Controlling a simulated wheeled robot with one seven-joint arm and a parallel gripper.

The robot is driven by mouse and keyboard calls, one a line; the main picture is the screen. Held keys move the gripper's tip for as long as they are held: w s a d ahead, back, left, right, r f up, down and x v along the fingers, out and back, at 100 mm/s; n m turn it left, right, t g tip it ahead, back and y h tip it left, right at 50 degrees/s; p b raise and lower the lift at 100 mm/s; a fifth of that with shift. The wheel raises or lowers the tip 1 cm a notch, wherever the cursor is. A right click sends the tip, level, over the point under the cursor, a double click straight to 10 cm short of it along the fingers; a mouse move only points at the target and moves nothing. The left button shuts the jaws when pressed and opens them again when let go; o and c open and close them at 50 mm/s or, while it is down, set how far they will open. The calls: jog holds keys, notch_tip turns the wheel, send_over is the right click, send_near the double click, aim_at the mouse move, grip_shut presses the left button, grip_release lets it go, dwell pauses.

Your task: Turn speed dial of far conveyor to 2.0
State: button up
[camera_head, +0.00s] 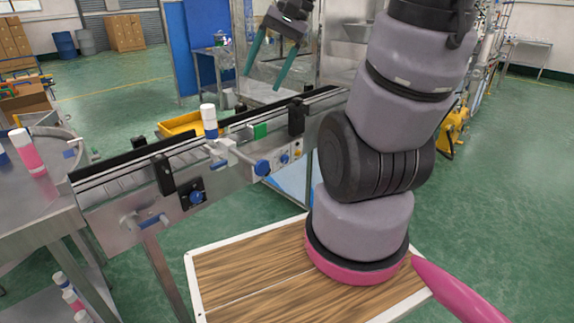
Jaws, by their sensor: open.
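A conveyor (228,178) runs from the lower left to the upper right. A blue dial (196,197) sits on a black plate on its nearer left section. On the farther right section, a larger blue knob (262,168) and a smaller blue knob (285,159) sit on the side face. I cannot tell which is the far conveyor's speed dial, and no scale is readable. My gripper (263,80) is open and empty, its two teal fingers pointing down, in the upper part of the view, apart from the knobs.
A yellow bin (180,125) lies behind the conveyor. My arm hides part of the right side.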

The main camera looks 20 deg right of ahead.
jog(key=w+d+f+m+t+y, duration=0.25)
jog(key=w+f+m+y, duration=0.3)
jog(key=f, duration=0.35)
jog(key=w+d+f+m+t+y, duration=0.1)
jog(key=w+d+f+m+y, duration=0.35)
jog(key=w+f+m, duration=0.35)
jog(key=m+t+h, duration=0.8)
jog(key=m+t, duration=0.3)
jog(key=m, duration=0.3)
send_near(286, 159)
jog(key=shift+n, duration=0.25)
jog(key=x, duration=0.8)
jog(key=shift+w+f, duration=0.1)
jog(key=shift+w, duration=0.25)
jog(key=shift+c, duration=0.3)
grip_shut()
